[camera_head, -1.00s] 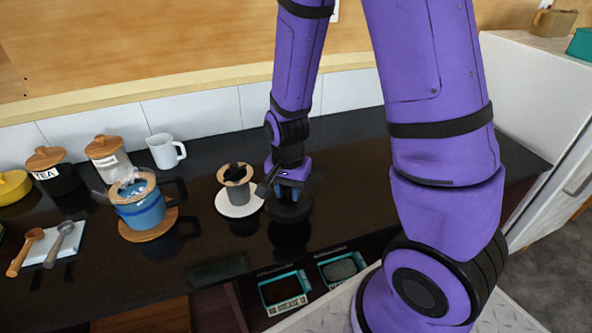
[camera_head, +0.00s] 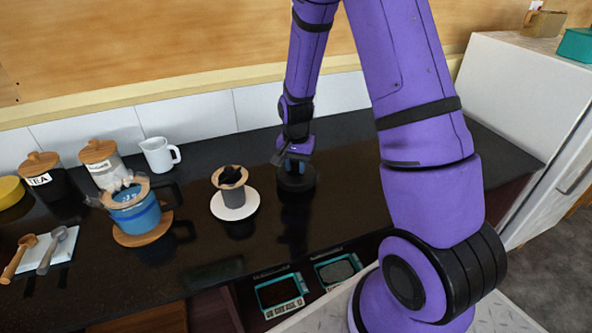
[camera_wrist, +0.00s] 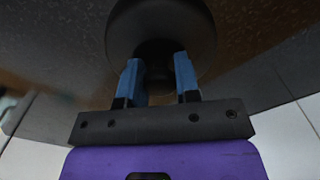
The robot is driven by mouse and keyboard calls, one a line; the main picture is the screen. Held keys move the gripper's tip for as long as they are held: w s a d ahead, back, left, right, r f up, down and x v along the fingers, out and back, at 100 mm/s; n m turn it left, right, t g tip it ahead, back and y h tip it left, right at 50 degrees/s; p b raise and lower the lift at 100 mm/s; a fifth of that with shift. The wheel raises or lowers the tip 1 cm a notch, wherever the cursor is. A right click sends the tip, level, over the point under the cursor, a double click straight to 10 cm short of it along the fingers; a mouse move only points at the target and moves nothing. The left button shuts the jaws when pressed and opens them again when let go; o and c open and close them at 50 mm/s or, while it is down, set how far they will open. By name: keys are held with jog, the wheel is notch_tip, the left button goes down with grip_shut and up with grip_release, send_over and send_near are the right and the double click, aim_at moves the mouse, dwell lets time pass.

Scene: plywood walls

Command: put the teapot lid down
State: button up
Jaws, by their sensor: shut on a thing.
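My gripper (camera_head: 297,168) is shut on the teapot lid (camera_head: 296,184), a dark round disc, at the middle of the dark counter, right of a white saucer. In the wrist view the blue fingers of my gripper (camera_wrist: 160,75) close in on the underside or knob area of the lid (camera_wrist: 125,28); the exact grip is in shadow. I cannot tell whether the lid touches the counter.
A cup with a wooden rim (camera_head: 233,194) stands on the white saucer (camera_head: 222,214). The black counter (camera_head: 350,165) right of the lid is clear.

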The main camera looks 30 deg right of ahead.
jog(key=shift+f, duration=1)
jog(key=shift+f, duration=0.15)
jog(key=o, duration=0.9)
